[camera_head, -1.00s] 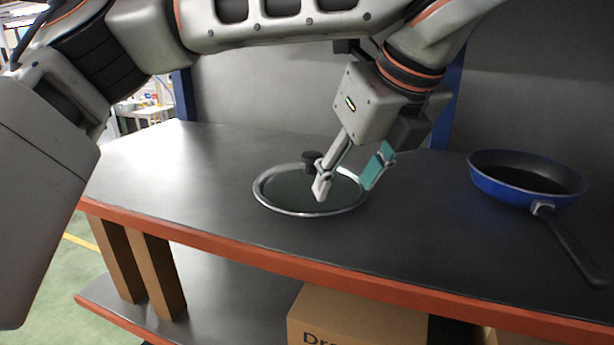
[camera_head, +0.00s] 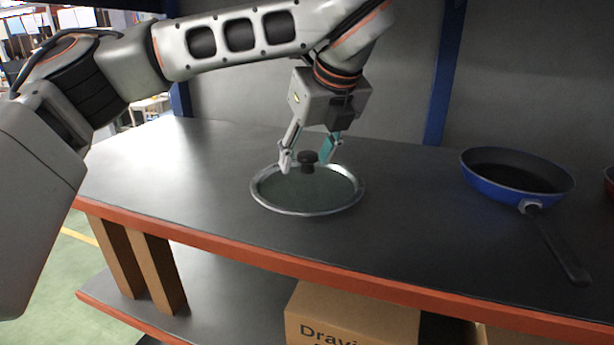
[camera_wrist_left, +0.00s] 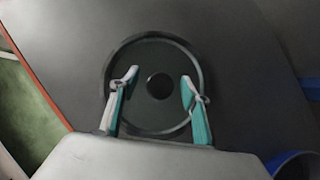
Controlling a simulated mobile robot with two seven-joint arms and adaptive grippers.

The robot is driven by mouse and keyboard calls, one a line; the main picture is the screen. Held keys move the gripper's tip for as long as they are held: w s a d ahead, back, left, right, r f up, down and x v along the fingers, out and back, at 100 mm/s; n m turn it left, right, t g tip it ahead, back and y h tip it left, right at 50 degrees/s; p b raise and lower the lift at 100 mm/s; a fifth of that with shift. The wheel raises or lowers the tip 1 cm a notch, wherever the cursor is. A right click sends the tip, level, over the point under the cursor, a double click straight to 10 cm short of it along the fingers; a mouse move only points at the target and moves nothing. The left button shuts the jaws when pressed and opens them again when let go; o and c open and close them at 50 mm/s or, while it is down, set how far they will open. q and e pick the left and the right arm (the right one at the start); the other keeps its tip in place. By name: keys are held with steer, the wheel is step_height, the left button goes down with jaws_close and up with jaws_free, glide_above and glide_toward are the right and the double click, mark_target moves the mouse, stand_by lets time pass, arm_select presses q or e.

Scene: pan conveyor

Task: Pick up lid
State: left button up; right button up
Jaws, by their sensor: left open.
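The lid (camera_head: 310,209) lies flat on the dark tabletop, a round glass disc with a metal rim and a black knob (camera_head: 308,158) in its middle. My left gripper (camera_head: 309,160) is open above the lid, pointing down, with its fingers on either side of the knob. In the left wrist view the lid's rim (camera_wrist_left: 150,40) forms a ring, and the knob (camera_wrist_left: 159,86) lies between the open fingertips (camera_wrist_left: 157,84). I cannot tell whether the fingers touch the glass. My right gripper does not show.
A blue pan (camera_head: 500,196) with a black handle (camera_head: 556,247) stands to the right of the lid. A red item (camera_head: 609,182) is cut off at the right edge. A cardboard box (camera_head: 350,318) sits on the lower shelf. The tabletop left of the lid is clear.

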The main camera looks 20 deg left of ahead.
arm_select(q)
jaws_close()
steer(key=shift+w+r, duration=0.1)
steer(key=shift+r, duration=0.05)
stand_by(0.4)
